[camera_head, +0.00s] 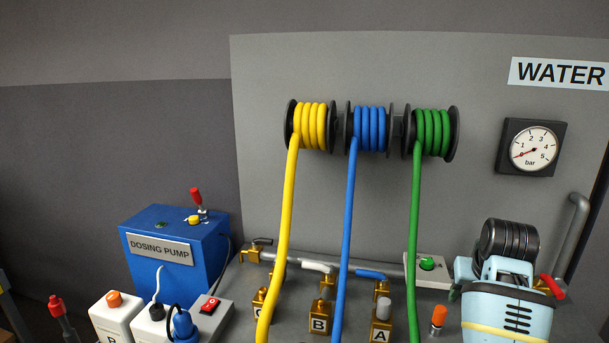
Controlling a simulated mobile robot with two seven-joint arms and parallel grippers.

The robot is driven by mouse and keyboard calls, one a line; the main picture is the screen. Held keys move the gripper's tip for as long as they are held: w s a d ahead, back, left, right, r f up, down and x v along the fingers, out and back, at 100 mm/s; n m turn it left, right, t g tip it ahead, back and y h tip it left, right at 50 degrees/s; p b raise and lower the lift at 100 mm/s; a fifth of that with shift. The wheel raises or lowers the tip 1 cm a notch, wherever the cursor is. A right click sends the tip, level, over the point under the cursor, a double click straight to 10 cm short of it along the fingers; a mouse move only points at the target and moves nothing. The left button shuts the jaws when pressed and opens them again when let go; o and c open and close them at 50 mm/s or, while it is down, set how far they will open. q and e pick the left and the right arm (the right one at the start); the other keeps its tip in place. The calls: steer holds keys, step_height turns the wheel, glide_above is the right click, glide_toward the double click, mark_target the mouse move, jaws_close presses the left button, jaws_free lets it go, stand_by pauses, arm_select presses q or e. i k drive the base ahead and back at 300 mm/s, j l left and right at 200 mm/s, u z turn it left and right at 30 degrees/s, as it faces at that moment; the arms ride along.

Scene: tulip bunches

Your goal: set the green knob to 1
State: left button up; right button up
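The green knob (427,263) is a small round knob on a pale plate (428,282) at the foot of the grey panel, right of the hanging green hose. The plate's lower right part is close to a light-blue body in front. The knob is too small to read its setting or any marks around it.
Yellow (289,230), blue (348,230) and green hoses (415,200) hang from reels. Brass valves (320,318) stand below. A blue dosing pump (175,255) is left. A light-blue vented body (505,308), possibly mine, fills the lower right. A gauge (532,147) is above.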

mark_target(426, 263)
steer(key=k, duration=0.85)
